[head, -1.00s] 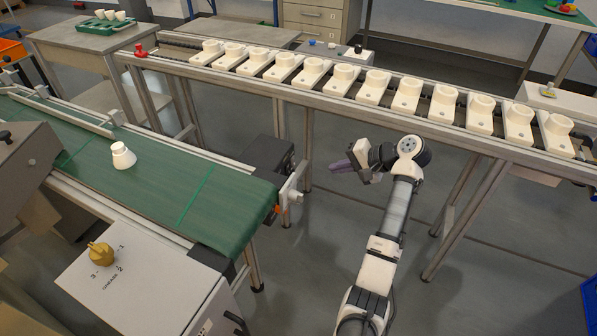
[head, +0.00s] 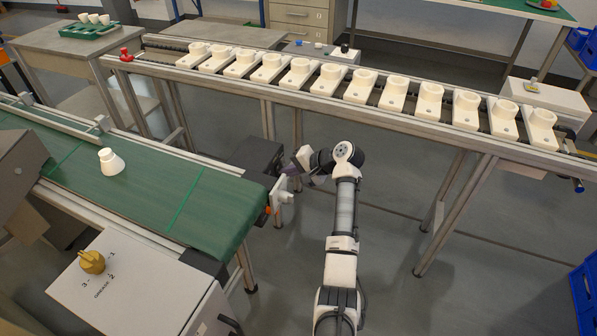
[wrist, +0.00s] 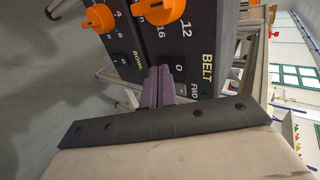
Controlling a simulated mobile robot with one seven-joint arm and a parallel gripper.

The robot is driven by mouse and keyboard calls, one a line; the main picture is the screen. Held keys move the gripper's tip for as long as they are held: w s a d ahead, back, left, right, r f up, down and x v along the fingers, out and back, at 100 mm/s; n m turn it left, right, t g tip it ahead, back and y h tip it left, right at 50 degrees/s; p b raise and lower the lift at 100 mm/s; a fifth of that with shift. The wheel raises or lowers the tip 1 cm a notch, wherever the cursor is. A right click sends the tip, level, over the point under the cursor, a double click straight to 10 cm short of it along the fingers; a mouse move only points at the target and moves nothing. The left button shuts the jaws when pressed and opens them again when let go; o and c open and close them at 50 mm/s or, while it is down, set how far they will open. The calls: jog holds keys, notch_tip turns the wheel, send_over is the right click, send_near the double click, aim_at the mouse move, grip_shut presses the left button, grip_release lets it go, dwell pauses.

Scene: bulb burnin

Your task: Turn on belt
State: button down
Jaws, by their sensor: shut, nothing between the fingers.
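In the wrist view a dark control panel (wrist: 195,35) fills the top, with an orange knob (wrist: 162,12) and another orange knob (wrist: 100,18). The word BELT stands at its right side, with a 0 and FWD near it. My gripper (wrist: 158,75) is shut, its purple fingers together close in front of the panel beside the 0. I cannot tell whether they touch it, and they hide part of it. In the head view my gripper (head: 317,181) is near the end of the green belt (head: 150,195). A white flask-shaped piece (head: 110,163) stands on the belt.
A long rail table (head: 350,107) with several white holders runs across behind my arm. A grey box with a yellow knob (head: 92,262) stands at the lower left. Blue crates (head: 585,290) are at the right edge.

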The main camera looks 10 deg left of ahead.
jog(key=shift+a, duration=0.15)
jog(key=shift+a+y, duration=0.2)
jog(key=shift+y, duration=0.1)
dwell(0.3)
jog(key=shift+w+a+r+p, duration=0.1)
jog(key=shift+a+r+p, duration=0.05)
jog(key=shift+r+p, duration=0.7)
